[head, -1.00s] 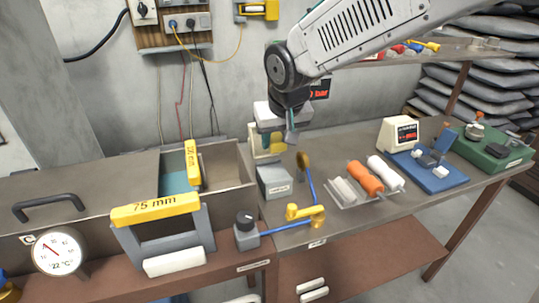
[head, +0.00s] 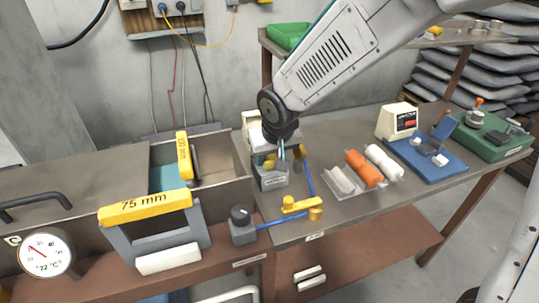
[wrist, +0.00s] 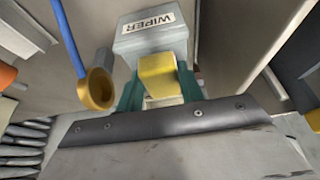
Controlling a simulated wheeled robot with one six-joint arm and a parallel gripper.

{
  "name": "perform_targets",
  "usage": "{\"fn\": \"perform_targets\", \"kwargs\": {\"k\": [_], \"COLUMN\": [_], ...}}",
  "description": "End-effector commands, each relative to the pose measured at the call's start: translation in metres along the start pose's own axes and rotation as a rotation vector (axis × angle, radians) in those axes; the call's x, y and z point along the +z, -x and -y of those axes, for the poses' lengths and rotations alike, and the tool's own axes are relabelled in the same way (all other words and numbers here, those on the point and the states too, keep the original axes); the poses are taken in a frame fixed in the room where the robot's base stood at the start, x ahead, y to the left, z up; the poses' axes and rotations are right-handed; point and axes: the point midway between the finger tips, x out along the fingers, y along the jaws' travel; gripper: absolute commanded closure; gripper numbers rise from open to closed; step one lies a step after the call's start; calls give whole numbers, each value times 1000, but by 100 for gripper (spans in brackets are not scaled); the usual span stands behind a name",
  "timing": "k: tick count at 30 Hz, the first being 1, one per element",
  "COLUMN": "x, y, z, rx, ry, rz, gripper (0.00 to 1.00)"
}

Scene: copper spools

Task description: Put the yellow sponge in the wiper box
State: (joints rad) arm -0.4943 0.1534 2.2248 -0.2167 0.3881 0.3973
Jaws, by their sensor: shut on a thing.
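The yellow sponge (wrist: 158,75) is between the teal fingers of my gripper (wrist: 160,90) in the wrist view. My gripper is shut on it. The grey wiper box (wrist: 150,40), labelled WIPER, lies just beyond the sponge in that view. In the head view my gripper (head: 281,153) is low over the back of the wiper box (head: 271,181), with a bit of yellow showing beside the fingers. The sponge overlaps the box in view; I cannot tell whether it is inside or touching it.
A brass-coloured cup on a blue rod (wrist: 97,88) stands close beside the box. A yellow crank (head: 302,205) is in front of it. An open metal bin (head: 222,160) is on the left. Orange and white rollers (head: 364,169) lie to the right.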

Motion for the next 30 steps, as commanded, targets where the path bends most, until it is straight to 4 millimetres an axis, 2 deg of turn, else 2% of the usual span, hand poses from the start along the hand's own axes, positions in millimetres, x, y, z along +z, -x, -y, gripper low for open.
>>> {"fn": "perform_targets", "kwargs": {"k": [8, 9, 11, 22, 26, 30], "x": [0, 0, 0, -1, -2, -2], "y": [-2, -2, -2, 4, 22, 53], "z": [0, 0, 0, 0, 0, 0], "rx": [0, 0, 0, -1, -1, -2], "ry": [-1, -1, -1, -2, -3, -2], "rz": [-1, -2, -2, -3, -6, -8], "gripper": [88, 57, 41, 41, 41, 41]}}
